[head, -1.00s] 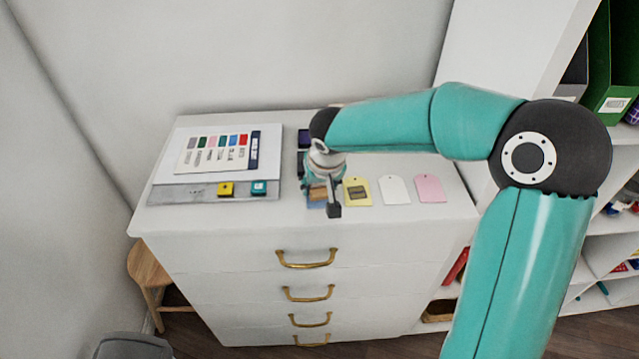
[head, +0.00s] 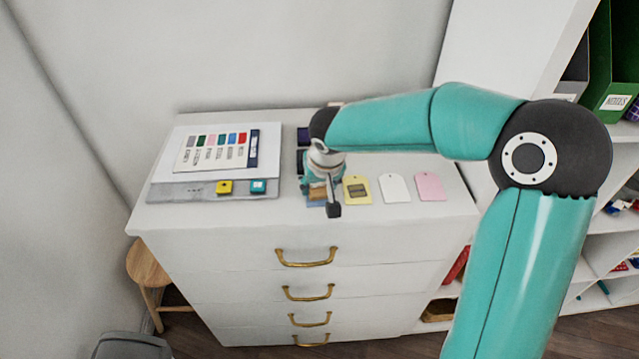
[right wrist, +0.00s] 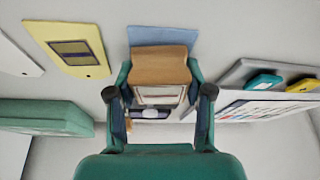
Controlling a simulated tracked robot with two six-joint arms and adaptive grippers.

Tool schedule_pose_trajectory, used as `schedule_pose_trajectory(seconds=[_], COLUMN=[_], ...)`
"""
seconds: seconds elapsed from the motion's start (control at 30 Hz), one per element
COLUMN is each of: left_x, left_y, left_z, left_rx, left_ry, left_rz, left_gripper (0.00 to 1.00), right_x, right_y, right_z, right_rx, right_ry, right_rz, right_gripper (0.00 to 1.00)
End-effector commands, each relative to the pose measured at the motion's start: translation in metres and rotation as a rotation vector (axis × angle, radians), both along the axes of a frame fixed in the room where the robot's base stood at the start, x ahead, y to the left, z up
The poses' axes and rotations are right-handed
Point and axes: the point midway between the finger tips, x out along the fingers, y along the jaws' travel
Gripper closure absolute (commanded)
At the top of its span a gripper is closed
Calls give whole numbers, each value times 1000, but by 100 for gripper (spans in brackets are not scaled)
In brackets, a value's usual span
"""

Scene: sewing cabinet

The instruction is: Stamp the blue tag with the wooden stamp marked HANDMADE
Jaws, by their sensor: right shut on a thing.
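My right gripper (head: 325,196) reaches down over the front of the white cabinet top. In the right wrist view my right gripper (right wrist: 160,95) is shut on the wooden stamp (right wrist: 160,66), a brown block with a pale panel on the side facing the camera. Its lettering cannot be read. The blue tag (right wrist: 162,36) lies flat at the stamp; part of it is hidden by the stamp. In the head view a bit of the blue tag (head: 314,203) shows by the fingers. I cannot tell whether the stamp touches the tag. My left gripper is not in view.
A yellow tag (head: 357,198) with a dark rectangular mark, a white tag (head: 394,189) and a pink tag (head: 430,187) lie right of the gripper. A grey board (head: 185,192) at left bears a swatch card and yellow and teal blocks. Dark pads (head: 303,135) stand behind.

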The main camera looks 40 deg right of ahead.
Motion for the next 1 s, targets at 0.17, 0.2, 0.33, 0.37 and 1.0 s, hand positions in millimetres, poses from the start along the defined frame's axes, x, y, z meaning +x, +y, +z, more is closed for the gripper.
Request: schedule_pose_trajectory(seconds=[0.17,0.2,0.33,0.37,1.0], left_x=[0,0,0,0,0], left_y=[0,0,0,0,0], left_z=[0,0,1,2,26], left_rx=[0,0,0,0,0], left_ry=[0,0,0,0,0], left_rz=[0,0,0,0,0], left_gripper=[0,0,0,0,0], right_x=[-1,0,0,0,0], right_y=[0,1,1,1,1], right_z=[-1,-1,1,2,41], right_rx=[0,0,0,0,0], right_ry=[3,3,3,3,1], right_rz=[1,1,1,1,1], right_gripper=[84,84,84,84,84])
